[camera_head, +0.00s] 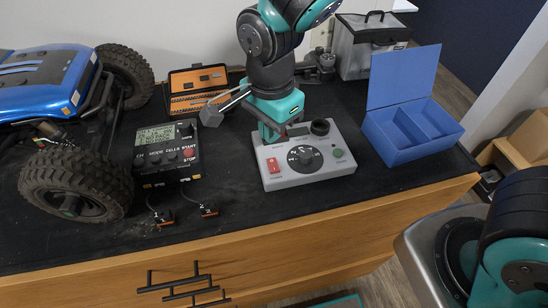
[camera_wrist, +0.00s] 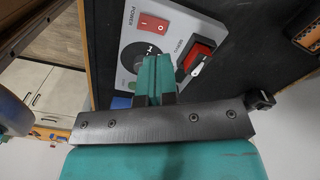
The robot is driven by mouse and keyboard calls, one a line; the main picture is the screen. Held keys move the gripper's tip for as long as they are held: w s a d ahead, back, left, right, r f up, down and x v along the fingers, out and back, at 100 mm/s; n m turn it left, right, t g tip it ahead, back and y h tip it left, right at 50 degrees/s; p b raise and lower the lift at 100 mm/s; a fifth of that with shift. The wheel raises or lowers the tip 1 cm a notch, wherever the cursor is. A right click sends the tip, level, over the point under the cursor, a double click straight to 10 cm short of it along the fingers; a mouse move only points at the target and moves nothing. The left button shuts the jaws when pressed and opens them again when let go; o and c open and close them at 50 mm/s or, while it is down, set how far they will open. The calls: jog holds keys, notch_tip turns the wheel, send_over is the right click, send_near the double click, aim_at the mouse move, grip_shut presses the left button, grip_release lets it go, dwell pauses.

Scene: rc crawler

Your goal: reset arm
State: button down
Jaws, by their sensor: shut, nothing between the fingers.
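My gripper (camera_head: 268,132) is at the back edge of the grey control box (camera_head: 310,172), low over it. In the wrist view my gripper (camera_wrist: 156,78) has its two teal fingers together with nothing between them, in front of the box's dial. The box carries a red power switch (camera_head: 273,164), a black dial (camera_head: 305,157), a green button (camera_head: 338,153) and a black round part (camera_head: 320,127). The wrist view shows the power switch (camera_wrist: 154,22) and a red and black servo switch (camera_wrist: 195,60). Whether the fingers touch the box, I cannot tell.
A blue crawler (camera_head: 45,78) with big tyres stands at the left. An orange tool case (camera_head: 197,82) is behind. An open blue divided box (camera_head: 410,150) stands at the right, near the counter's edge.

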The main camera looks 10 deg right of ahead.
jog(key=s+d+r+n+y+b, duration=0.1)
jog(key=s+d+n+y+b, duration=0.1)
jog(key=s+n, duration=0.4)
jog(key=s+d+r+n+y+b, duration=0.2)
jog(key=s+d+n+b, duration=0.2)
jog(key=n, duration=0.9)
jog(key=s+b, duration=0.2)
jog(key=s, duration=0.1)
jog(key=shift+d+r+b, duration=0.2)
jog(key=shift+b, duration=0.2)
